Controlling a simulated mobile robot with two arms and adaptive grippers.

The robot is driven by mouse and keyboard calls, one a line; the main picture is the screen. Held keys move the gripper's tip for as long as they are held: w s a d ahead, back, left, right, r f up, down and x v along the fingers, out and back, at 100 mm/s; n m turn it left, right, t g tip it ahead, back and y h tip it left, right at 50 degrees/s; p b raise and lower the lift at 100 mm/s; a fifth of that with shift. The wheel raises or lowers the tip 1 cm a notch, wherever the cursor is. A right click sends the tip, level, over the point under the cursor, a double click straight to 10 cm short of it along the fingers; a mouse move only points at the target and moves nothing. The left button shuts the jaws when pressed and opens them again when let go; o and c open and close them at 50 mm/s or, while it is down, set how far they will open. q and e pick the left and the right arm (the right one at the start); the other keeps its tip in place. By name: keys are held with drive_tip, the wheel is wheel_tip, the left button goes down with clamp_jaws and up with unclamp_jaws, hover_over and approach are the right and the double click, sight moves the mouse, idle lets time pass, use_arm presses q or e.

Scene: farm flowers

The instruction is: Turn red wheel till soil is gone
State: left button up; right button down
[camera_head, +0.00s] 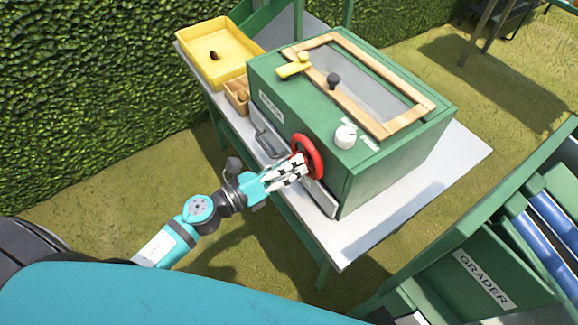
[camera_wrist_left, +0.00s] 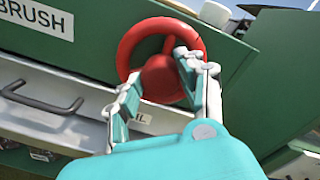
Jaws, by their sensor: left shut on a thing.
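The red wheel (camera_head: 308,156) is on the front side of a green box machine (camera_head: 352,180) that stands on a grey table. My left gripper (camera_head: 296,168) is at the wheel. In the left wrist view the wheel (camera_wrist_left: 161,57) shows its round rim and hub, and the fingers of my left gripper (camera_wrist_left: 158,85) are shut on its lower right part. A label reading "BRUSH" (camera_wrist_left: 38,18) is left of the wheel. Below is a pale drawer front with a dark handle (camera_wrist_left: 42,105). I see no soil clearly. My right gripper is not in view.
A yellow tray (camera_head: 230,82) with a small brown thing in it and a wooden box (camera_head: 236,97) stand left of the machine. A white knob (camera_head: 345,136) is on its top. A green grader (camera_head: 482,277) stands at the right.

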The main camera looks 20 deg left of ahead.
use_arm(q)
drive_tip(key=shift+f+m, duration=0.15)
drive_tip(key=shift+m, duration=0.25)
drive_tip(key=o, duration=1.1)
drive_tip(key=shift+o, duration=0.2)
drive_tip(key=shift+s, duration=0.1)
drive_tip(key=v, duration=1.2)
drive_tip(key=shift+d, duration=0.1)
